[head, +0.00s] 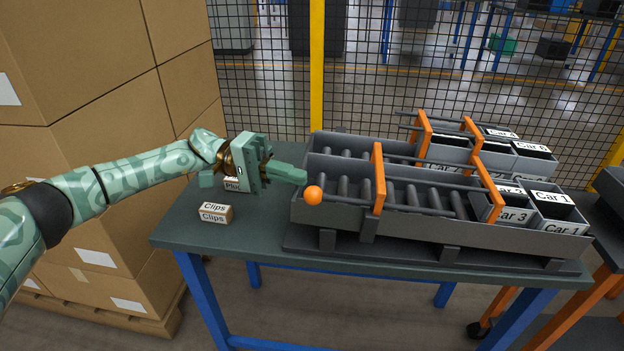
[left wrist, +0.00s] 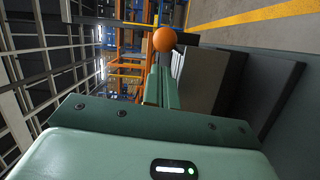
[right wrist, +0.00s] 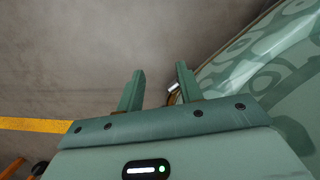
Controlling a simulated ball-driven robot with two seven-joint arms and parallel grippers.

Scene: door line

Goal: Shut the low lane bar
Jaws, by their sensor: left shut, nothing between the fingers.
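The low near lane (head: 430,228) is a grey trough with rollers on the green table. An orange ball knob (head: 313,195) shows at its left end, and a dark rod (head: 420,210) runs from the knob's side towards the right past an orange upright (head: 379,178). My left gripper (head: 304,177) is shut and empty, its tips just behind and left of the knob; I cannot tell if they touch. In the left wrist view the knob (left wrist: 164,39) lies just beyond the shut fingertips (left wrist: 160,75). My right gripper (right wrist: 158,80) is open and empty over the floor.
Car-labelled bins (head: 553,208) stand at the lanes' right end. Small Clips boxes (head: 214,214) sit on the table's left part, near my left arm. Stacked cartons (head: 110,130) stand left; a mesh fence (head: 350,75) stands behind.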

